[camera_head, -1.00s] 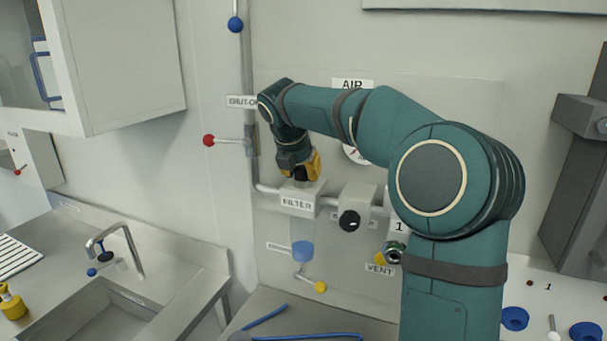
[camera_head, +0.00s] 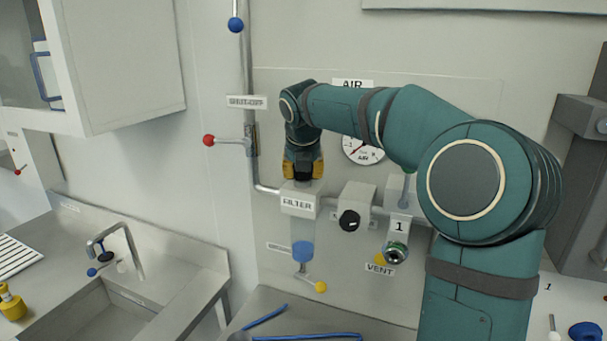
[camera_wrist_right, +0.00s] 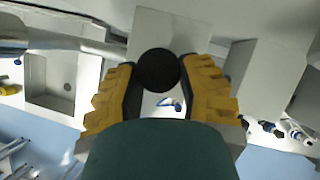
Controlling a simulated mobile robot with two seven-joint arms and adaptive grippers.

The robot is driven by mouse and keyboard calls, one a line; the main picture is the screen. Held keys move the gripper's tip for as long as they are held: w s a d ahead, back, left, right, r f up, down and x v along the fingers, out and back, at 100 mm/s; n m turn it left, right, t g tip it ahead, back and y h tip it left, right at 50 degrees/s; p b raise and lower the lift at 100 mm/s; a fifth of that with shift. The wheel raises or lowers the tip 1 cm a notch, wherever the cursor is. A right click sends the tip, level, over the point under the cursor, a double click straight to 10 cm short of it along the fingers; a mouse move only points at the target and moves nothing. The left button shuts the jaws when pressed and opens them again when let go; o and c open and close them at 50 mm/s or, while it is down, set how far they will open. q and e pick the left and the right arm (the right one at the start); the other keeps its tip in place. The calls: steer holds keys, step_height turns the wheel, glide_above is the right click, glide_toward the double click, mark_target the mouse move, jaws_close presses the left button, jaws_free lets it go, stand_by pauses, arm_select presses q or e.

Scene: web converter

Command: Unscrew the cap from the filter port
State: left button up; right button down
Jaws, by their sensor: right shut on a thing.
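The filter housing (camera_head: 299,198) is a pale block labelled FILTER on the air pipe, with a clear bowl (camera_head: 302,252) holding blue below it. My right gripper (camera_head: 303,178) points down at the top of the housing. Its yellow-padded fingers are shut on a round black cap, which shows between the fingertips in the right wrist view (camera_wrist_right: 158,70). In the head view the fingers mostly hide the cap. I cannot tell whether the cap still sits on the port. My left gripper is not in view.
A red-knobbed shut-off lever (camera_head: 209,140) sticks out left of the pipe. A black regulator knob (camera_head: 349,220), a pressure gauge (camera_head: 364,149) and a vent fitting (camera_head: 396,252) lie to the right. A yellow-ended drain lever (camera_head: 320,287) hangs below. A sink (camera_head: 92,318) is at lower left.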

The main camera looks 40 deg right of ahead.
steer(key=n, duration=0.1)
steer(key=n+y, duration=0.1)
steer(key=n, duration=0.1)
steer(key=shift+s+d+f+n+t+y, duration=0.2)
steer(key=shift+n+t+y, duration=0.1)
steer(key=shift+t, duration=0.1)
steer(key=c, duration=0.7)
jaws_free()
steer(key=shift+r, duration=0.1)
steer(key=shift+w, duration=0.1)
steer(key=shift+a+m+h, duration=0.1)
steer(key=shift+m+h, duration=0.4)
steer(key=shift+m, duration=0.6)
steer(key=shift+a+m+g+h, duration=0.1)
steer(key=shift+m+g+h, duration=0.25)
steer(key=shift+m, duration=0.65)
